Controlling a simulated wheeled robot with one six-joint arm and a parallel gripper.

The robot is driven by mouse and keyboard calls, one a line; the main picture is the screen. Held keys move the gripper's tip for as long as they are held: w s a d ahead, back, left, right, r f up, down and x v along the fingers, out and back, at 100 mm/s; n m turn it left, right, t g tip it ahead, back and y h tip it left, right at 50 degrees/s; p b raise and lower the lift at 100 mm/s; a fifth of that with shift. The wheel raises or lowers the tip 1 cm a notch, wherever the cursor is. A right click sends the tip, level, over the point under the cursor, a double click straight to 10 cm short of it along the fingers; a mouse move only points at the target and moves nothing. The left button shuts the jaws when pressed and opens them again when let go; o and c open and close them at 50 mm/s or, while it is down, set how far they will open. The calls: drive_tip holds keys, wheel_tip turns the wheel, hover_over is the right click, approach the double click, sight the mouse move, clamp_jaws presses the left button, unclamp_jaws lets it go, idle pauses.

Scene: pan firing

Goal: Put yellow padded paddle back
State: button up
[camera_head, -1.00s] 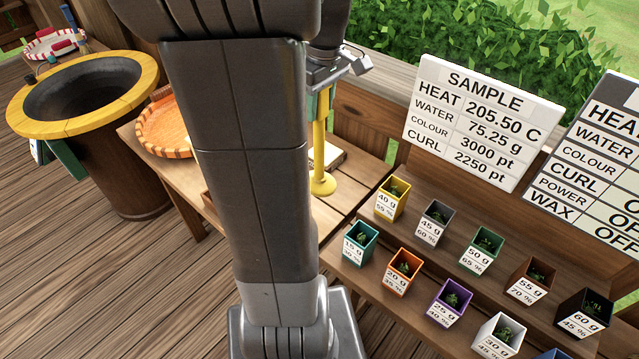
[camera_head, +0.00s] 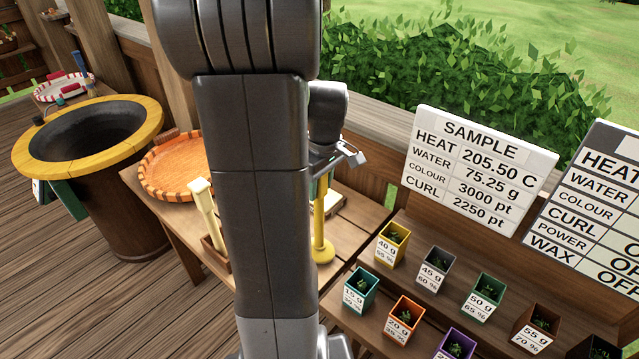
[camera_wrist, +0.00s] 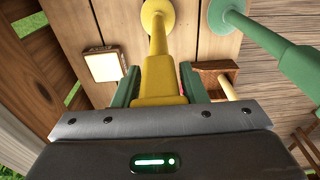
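The yellow padded paddle (camera_head: 319,215) hangs upright below my gripper, its round yellow pad at the bottom over the wooden table (camera_head: 345,262). In the wrist view, the yellow paddle's thick handle (camera_wrist: 160,78) sits between the two green fingers of my gripper (camera_wrist: 160,92), which close against it on both sides. Its round pad is at the top of that view, over the planks; I cannot tell whether it touches them. My gripper is partly hidden behind my arm in the head view. A green paddle (camera_wrist: 265,40) with a round pad is to the right in the wrist view.
A yellow-rimmed pan (camera_head: 150,118) is further left. A cream-faced square block (camera_wrist: 103,67) lies near the paddle. Labelled boxes (camera_head: 392,243) stand to the right.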

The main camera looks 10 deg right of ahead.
drive_tip(key=o, duration=0.4)
drive_tip(key=shift+c, duration=0.2)
drive_tip(key=shift+r, duration=0.1)
drive_tip(key=r, duration=1.2)
drive_tip(key=shift+s+d, duration=0.35)
drive_tip(key=shift+f, duration=0.15)
